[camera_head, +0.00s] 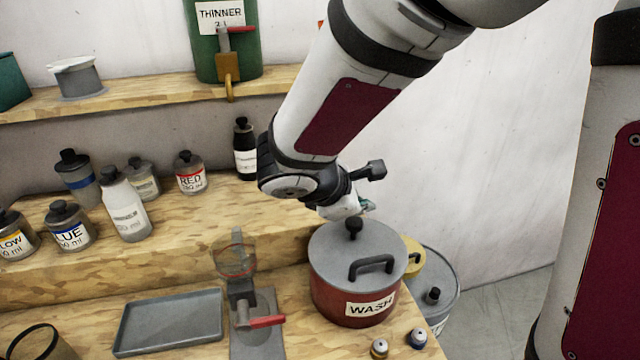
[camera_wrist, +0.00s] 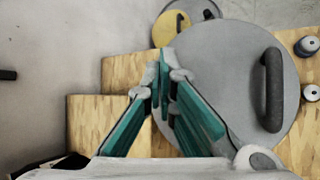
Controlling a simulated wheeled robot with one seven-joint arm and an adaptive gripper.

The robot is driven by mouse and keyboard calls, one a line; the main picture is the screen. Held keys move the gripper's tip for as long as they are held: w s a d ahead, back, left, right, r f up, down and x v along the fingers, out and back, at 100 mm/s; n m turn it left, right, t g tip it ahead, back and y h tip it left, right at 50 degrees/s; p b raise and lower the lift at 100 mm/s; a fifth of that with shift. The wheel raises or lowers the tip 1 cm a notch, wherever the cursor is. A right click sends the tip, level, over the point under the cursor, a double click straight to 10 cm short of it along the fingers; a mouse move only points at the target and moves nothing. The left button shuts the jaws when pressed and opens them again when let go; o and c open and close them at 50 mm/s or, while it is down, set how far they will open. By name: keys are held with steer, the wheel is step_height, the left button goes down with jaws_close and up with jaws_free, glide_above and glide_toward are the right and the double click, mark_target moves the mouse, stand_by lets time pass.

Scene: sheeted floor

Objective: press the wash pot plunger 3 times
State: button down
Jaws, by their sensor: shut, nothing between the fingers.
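The wash pot (camera_head: 345,298) is red with a WASH label and stands at the front right of the wooden bench. Its grey lid (camera_head: 330,255) bears a black arched handle (camera_head: 374,266) and a round black plunger knob (camera_head: 353,228). The lid (camera_wrist: 230,60) and handle (camera_wrist: 272,90) also show in the wrist view, where the plunger cannot be seen. My gripper (camera_head: 366,207) is just above and behind the knob in the head view, mostly hidden by the wrist. In the wrist view my gripper's teal fingers (camera_wrist: 166,70) are shut and empty over the lid's edge. Contact with the knob cannot be told.
Two small bottles (camera_head: 417,338) stand in front. Paint bottles (camera_head: 125,210) line the raised step.

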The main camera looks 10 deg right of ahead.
mark_target(355, 222)
steer(key=shift+r+p, duration=1.75)
steer(key=shift+r, duration=0.85)
steer(key=r+m, duration=0.1)
steer(key=m, duration=0.4)
steer(key=r+m, duration=0.1)
steer(key=m, duration=0.5)
steer(key=w+a+r+m, duration=0.1)
steer(key=m, duration=0.5)
steer(key=shift+w+r+t+y, duration=0.1)
steer(key=shift+r+t+y, duration=0.2)
steer(key=shift+r+t, duration=0.1)
steer(key=shift+f, duration=0.1)
